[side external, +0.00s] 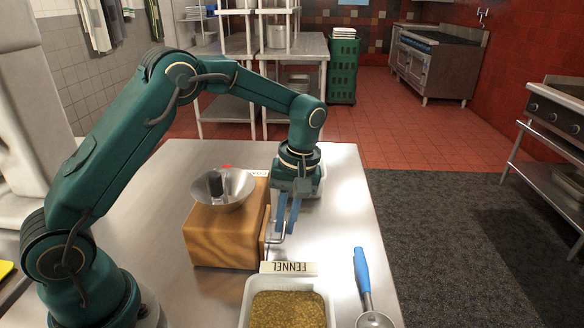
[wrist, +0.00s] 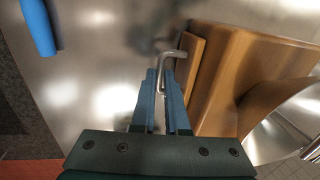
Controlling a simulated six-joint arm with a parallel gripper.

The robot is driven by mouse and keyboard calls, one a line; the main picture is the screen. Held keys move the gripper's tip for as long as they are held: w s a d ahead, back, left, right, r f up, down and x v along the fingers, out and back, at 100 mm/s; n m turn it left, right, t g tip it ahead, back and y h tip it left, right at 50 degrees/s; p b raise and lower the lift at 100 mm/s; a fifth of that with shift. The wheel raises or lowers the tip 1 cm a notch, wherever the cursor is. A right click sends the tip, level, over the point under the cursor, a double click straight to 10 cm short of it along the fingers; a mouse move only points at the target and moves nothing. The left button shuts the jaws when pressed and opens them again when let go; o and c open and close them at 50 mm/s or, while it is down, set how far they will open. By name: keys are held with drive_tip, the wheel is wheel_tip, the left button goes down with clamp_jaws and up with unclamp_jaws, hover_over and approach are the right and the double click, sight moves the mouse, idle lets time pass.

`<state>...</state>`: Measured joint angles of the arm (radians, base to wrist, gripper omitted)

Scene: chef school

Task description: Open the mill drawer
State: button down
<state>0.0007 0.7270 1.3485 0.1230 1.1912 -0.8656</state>
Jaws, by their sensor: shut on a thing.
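The mill (side external: 222,240) is a wooden box with a shallow metal bowl (side external: 236,187) on top, standing on the steel table. Its drawer front (side external: 265,238) is on the right side and carries a bent metal handle (side external: 281,237). In the wrist view the drawer front (wrist: 194,66) is a lighter wooden panel close against the mill body (wrist: 225,85); I cannot tell any gap. My gripper (side external: 287,221) points down beside the drawer. Its blue fingers (wrist: 164,92) are shut on the handle (wrist: 172,55), hiding part of it.
A white tray of fennel (side external: 288,308) with a label stands in front of the mill. A blue-handled scoop (side external: 363,275) lies to its right. Another white container is partly hidden behind my gripper. The table (side external: 338,205) is clear right of the drawer.

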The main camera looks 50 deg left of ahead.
drive_tip(key=shift+w+d, duration=0.1)
idle(0.7)
drive_tip(key=shift+w+d, duration=1.25)
drive_tip(key=shift+w, duration=0.05)
drive_tip(key=c, duration=1.2)
unclamp_jaws()
drive_tip(key=shift+w+d+r, duration=0.15)
drive_tip(key=shift+r, duration=1.15)
drive_tip(key=shift+w+d+r, duration=0.15)
drive_tip(key=shift+r, duration=1.1)
